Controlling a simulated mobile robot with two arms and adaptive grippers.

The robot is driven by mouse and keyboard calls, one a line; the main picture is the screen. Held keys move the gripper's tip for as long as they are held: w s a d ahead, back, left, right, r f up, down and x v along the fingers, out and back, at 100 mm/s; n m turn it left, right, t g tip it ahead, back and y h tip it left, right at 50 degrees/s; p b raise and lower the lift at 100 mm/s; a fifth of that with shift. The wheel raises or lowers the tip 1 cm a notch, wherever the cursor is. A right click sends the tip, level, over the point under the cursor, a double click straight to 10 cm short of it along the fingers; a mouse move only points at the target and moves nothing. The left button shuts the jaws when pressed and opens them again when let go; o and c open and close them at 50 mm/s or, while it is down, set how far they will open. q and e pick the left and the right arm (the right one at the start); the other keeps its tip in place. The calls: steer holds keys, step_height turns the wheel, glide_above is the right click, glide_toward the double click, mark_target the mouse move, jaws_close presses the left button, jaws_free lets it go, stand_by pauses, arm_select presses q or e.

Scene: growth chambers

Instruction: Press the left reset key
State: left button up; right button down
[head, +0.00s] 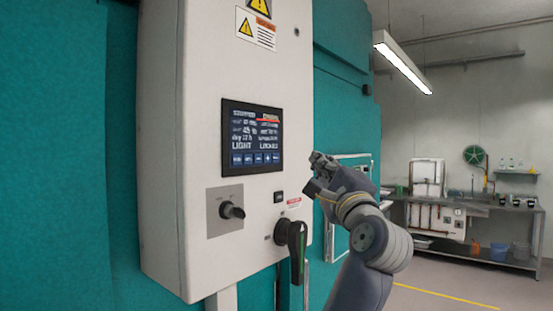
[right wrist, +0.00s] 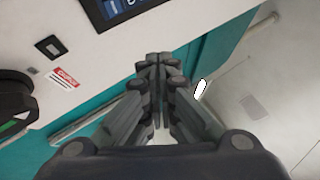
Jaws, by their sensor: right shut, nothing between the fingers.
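A pale control cabinet (head: 210,60) carries a dark touchscreen (head: 252,138) with two columns of text and a row of small blue keys (head: 257,158) along its bottom. Labels on the keys are too small to read, so I cannot tell which is the left reset key. A small black switch (head: 279,197) sits below the screen; it also shows in the right wrist view (right wrist: 51,47). My right gripper (head: 318,172) is shut and empty, to the right of the screen and apart from it. Its closed fingers (right wrist: 159,62) show in the wrist view. My left gripper is out of view.
A rotary knob (head: 232,211) and a large black handle (head: 297,245) stick out from the cabinet below the screen. A teal wall (head: 335,70) lies behind. A bench (head: 475,207) with equipment stands far right, with open floor before it.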

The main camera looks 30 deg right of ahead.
steer(key=w+a, duration=0.3)
steer(key=w, duration=0.4)
steer(key=shift+p, duration=0.45)
steer(key=shift+w, duration=0.1)
stand_by(0.9)
steer(key=shift+w+a, duration=0.2)
steer(key=shift+w, duration=0.1)
steer(key=shift+w+a+p, duration=0.1)
steer(key=shift+w+p, duration=0.15)
steer(key=shift+p, duration=0.15)
stand_by(0.5)
stand_by(0.3)
steer(key=shift+s+d, duration=0.3)
steer(key=shift+s, duration=0.4)
steer(key=shift+s+d, duration=0.3)
steer(key=shift+s, duration=0.45)
steer(key=shift+s+d, duration=0.35)
steer(key=shift+s, duration=0.45)
steer(key=shift+s+d, duration=0.3)
steer(key=shift+s, duration=0.45)
